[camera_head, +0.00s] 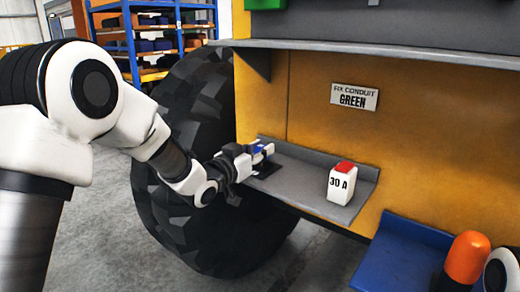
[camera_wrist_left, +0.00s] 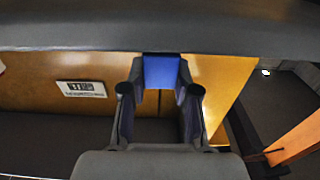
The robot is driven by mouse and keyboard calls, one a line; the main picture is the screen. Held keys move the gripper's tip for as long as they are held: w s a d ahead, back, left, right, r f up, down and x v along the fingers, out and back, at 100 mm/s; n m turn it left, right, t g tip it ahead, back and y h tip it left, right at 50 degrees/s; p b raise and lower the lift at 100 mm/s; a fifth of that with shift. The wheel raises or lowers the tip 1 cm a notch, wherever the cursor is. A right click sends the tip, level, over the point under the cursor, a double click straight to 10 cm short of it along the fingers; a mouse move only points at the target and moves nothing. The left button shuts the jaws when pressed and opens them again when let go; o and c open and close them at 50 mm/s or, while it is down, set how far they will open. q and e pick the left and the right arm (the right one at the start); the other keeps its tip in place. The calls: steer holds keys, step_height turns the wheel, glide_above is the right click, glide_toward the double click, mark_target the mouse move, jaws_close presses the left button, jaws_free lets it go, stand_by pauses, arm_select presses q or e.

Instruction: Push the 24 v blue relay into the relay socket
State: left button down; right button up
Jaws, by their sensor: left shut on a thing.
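The blue relay (camera_head: 258,147) is at the tip of my left gripper (camera_head: 250,153), over the left end of the grey shelf. In the left wrist view the blue relay (camera_wrist_left: 161,72) sits between the two fingers of my left gripper (camera_wrist_left: 160,88), which are shut on it. A dark patch (camera_head: 266,171) on the shelf just below the gripper may be the relay socket. The gripper hides part of it, and I cannot tell whether the relay touches it. My right gripper is not in view.
A white block with a red top marked "30 A" (camera_head: 342,184) stands on the grey shelf (camera_head: 300,178), right of the gripper. A sign reading "FIX CONDUIT GREEN" (camera_head: 354,97) is on the yellow panel. A large black tyre (camera_head: 205,130) is behind my left arm. A blue tray (camera_head: 400,255) is lower right.

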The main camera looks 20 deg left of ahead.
arm_select(q)
steer(key=shift+f+b, duration=0.4)
steer(key=shift+f, duration=0.2)
steer(key=c, duration=0.8)
jaws_free()
steer(key=v, duration=1.2)
steer(key=shift+d, duration=0.1)
